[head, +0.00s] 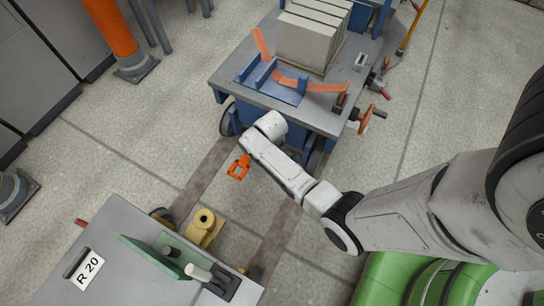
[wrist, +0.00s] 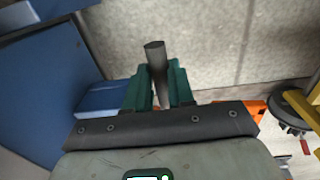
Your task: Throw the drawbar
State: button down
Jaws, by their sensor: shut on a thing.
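In the wrist view, my gripper (wrist: 158,88) has its green fingers shut on a grey round bar (wrist: 154,52), which stands up between them. I cannot tell for certain that this bar is part of the drawbar. In the head view, my white arm reaches to the near side of the blue cart (head: 245,119), and its wrist hides the gripper and the bar. An orange forked piece (head: 238,167) shows beside my arm, over the gap between the two carts; some orange also shows in the wrist view (wrist: 255,109).
The near grey cart (head: 110,240), marked R 20, carries a green lever with a white handle (head: 198,273) and a yellow coupling (head: 206,222) facing the gap. Grey blocks (head: 305,40) sit on the far cart. Dark rail strips cross the floor. An orange post (head: 110,30) stands at left.

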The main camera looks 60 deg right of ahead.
jog(key=shift+w+d+r+y+p, duration=0.1)
jog(key=shift+d+r+y+p, duration=0.2)
jog(key=shift+r+y+p, duration=0.25)
jog(key=shift+d+r+y+p, duration=0.25)
jog(key=shift+r+y+p, duration=0.1)
jog(key=shift+r+y, duration=0.25)
jog(key=shift+d+r+y+b, duration=0.2)
jog(key=shift+d+r+y, duration=0.15)
jog(key=shift+y, duration=0.55)
jog(key=shift+d+r+y+b, duration=0.2)
jog(key=shift+d+y, duration=0.25)
jog(key=shift+y, duration=0.4)
jog(key=c, duration=1)
grip_release()
jog(key=p+v, duration=0.4)
jog(key=v, duration=0.7)
jog(key=shift+f, duration=0.1)
